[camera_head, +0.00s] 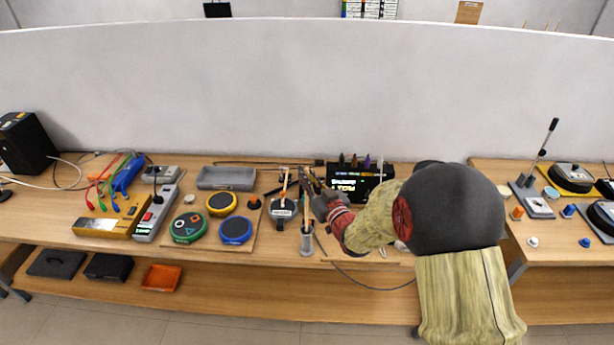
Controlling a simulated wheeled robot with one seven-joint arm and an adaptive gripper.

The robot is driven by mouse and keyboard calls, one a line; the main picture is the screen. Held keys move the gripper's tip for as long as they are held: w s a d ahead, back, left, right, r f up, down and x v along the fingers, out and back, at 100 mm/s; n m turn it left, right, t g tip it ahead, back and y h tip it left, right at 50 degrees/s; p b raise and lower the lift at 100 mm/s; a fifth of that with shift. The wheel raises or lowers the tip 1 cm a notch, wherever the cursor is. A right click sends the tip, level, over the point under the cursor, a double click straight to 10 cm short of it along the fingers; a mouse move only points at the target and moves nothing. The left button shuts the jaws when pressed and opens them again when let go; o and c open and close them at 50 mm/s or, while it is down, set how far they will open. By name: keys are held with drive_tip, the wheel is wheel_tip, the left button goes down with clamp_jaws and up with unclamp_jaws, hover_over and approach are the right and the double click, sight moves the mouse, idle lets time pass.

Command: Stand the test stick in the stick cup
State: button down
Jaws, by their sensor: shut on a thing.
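The stick cup (307,244) is a small grey cylinder near the front edge of the left table. A thin pale stick (306,212) stands roughly upright just above and at the cup's mouth; I take it for the test stick. My gripper (312,185) reaches in from the right, above and slightly behind the cup, and is shut on the stick's upper part. The fingers cover that part. I cannot tell whether the stick's lower end is inside the cup or in front of its rim.
A dark device (282,210) with another pale upright stick stands just left of the cup. Round pads in green (187,227), yellow (221,203) and blue (235,230) lie further left. A black display box (352,184) stands behind my gripper. A grey tray (226,178) lies at the back.

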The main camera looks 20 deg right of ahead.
wheel_tip(320, 180, down, 8)
drive_tip(key=b, duration=0.6)
drive_tip(key=shift+r+b, duration=0.15)
drive_tip(key=shift+b, duration=0.25)
drive_tip(key=c, duration=1.8)
unclamp_jaws()
drive_tip(key=shift+c, duration=0.2)
drive_tip(key=shift+s, duration=0.1)
drive_tip(key=v, duration=1.1)
drive_tip(key=shift+s, duration=0.35)
drive_tip(key=shift+d, duration=0.1)
